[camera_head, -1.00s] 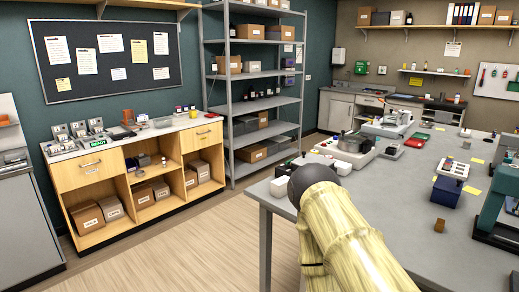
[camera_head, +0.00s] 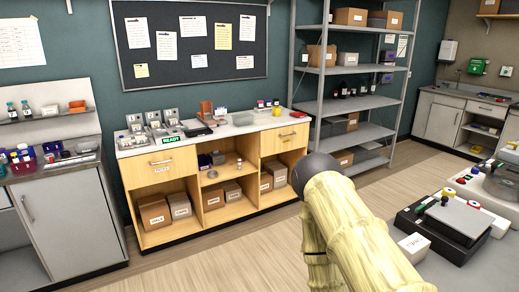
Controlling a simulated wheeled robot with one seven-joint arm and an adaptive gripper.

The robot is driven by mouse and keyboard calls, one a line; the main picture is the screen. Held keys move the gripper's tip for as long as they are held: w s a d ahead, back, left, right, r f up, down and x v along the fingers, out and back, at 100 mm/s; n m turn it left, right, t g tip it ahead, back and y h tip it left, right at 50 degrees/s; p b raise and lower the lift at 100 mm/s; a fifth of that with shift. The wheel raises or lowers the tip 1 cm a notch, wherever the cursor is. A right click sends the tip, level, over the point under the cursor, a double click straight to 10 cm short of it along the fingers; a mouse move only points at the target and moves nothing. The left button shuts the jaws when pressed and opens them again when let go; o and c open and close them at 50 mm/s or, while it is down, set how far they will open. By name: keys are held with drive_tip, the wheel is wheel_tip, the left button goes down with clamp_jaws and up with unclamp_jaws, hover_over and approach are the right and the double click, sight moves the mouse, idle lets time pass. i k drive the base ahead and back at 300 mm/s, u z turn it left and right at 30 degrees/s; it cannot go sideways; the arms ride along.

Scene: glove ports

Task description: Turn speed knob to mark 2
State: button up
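No knob can be told for certain as the speed knob, and no mark 2 can be read. At the lower right a dark device (camera_head: 442,222) with a grey flat top stands on the grey bench. My arm, in a pale yellow sleeve with a dark round joint, crosses the lower middle in front of the bench. My gripper is not in view.
A small white box (camera_head: 414,246) sits at the bench's near edge. A wooden cabinet (camera_head: 160,170) with several small items on top stands left of centre, a grey shelf rack (camera_head: 350,90) behind. A grey cabinet (camera_head: 62,225) is at far left. The floor between is clear.

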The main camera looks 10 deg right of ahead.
sight(475, 170)
drive_tip(key=u, duration=0.1)
drive_tip(key=i, duration=1.75)
drive_tip(key=z, duration=0.4)
drive_tip(key=i, duration=1.45)
drive_tip(key=z, duration=1.6)
drive_tip(key=i, duration=0.85)
drive_tip(key=z, duration=0.85)
